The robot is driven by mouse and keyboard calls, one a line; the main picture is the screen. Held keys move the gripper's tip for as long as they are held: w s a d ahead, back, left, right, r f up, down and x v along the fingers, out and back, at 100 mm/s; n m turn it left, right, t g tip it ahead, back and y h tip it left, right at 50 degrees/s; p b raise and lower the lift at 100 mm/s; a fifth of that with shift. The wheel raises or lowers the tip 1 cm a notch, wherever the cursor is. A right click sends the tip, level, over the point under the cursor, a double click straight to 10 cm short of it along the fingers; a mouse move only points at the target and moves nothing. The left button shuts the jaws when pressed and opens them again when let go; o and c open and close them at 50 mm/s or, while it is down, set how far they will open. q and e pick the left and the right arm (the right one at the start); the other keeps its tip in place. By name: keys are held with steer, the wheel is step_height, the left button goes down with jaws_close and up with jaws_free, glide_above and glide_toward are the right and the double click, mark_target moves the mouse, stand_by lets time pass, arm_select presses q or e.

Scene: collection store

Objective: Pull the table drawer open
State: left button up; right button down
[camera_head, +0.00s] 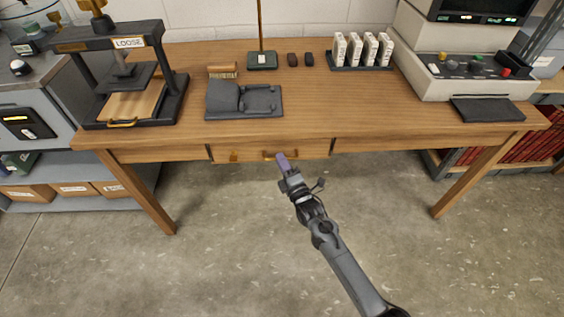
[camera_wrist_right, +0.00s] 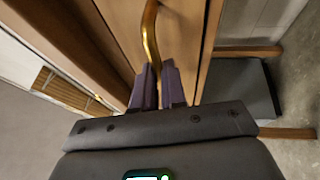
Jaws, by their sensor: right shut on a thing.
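The wooden table (camera_head: 330,115) has a drawer (camera_head: 245,153) in the middle of its front. The drawer front looks about flush with the table front; I cannot tell whether there is a small gap. A brass handle (camera_head: 268,154) is on the drawer, and it also shows in the right wrist view (camera_wrist_right: 150,40). My right gripper (camera_head: 283,160) is at the right part of the handle. In the right wrist view its purple fingertips (camera_wrist_right: 157,82) are shut on the end of the handle. My left gripper is not in view.
A press (camera_head: 122,65) stands on the table's left, a dark grey cradle (camera_head: 245,100) near the drawer, and a machine (camera_head: 465,75) at the right. The floor (camera_head: 230,235) in front of the drawer is clear apart from my right arm.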

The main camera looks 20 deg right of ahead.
stand_by(0.4)
steer(key=s+a+p, duration=0.4)
steer(key=s+p, duration=0.4)
steer(key=s, duration=0.6)
steer(key=s+a+p, duration=0.4)
steer(key=s+p, duration=0.5)
steer(key=s, duration=0.5)
steer(key=shift+s+a, duration=0.4)
steer(key=c, duration=1.2)
jaws_free()
